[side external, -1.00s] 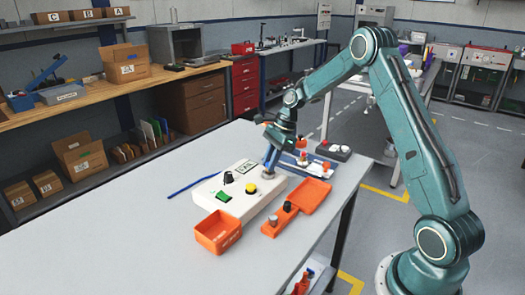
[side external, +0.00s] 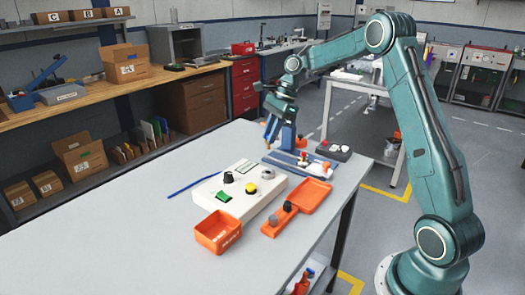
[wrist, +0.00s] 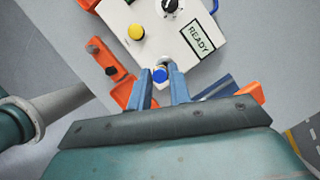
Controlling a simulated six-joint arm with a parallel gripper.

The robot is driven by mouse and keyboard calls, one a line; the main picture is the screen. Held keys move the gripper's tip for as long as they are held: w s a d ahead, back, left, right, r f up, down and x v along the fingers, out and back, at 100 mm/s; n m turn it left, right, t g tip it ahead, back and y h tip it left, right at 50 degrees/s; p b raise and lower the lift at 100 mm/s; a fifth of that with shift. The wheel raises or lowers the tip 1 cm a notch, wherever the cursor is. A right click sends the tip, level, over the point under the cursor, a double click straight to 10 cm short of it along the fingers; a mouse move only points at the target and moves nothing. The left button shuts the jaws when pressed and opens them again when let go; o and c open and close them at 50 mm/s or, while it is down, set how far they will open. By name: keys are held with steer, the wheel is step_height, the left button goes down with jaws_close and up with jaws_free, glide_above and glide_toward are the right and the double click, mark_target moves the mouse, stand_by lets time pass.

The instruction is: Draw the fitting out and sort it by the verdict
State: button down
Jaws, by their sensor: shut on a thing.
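My gripper (wrist: 160,84) is shut on a small fitting (wrist: 160,74) with a blue and white end, seen between the blue fingers in the wrist view. In the side view my gripper (side external: 278,138) is raised behind the white tester (side external: 237,207), and the fitting cannot be made out there. The tester's display (wrist: 201,39) reads READY.
A blue rod (side external: 190,187) lies left of the tester. The table's left part is clear.

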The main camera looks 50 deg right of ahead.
stand_by(0.4)
steer(key=s+a+f, duration=0.1)
steer(key=a+f, duration=0.1)
steer(key=a, duration=1)
steer(key=s+a+f, duration=0.1)
steer(key=a+f, duration=0.2)
steer(key=a, duration=0.8)
steer(key=shift+s+a+f, duration=0.15)
steer(key=shift+s+a, duration=0.1)
steer(key=shift+a, duration=0.1)
steer(key=shift+f, duration=0.1)
steer(key=shift+f, duration=2.9)
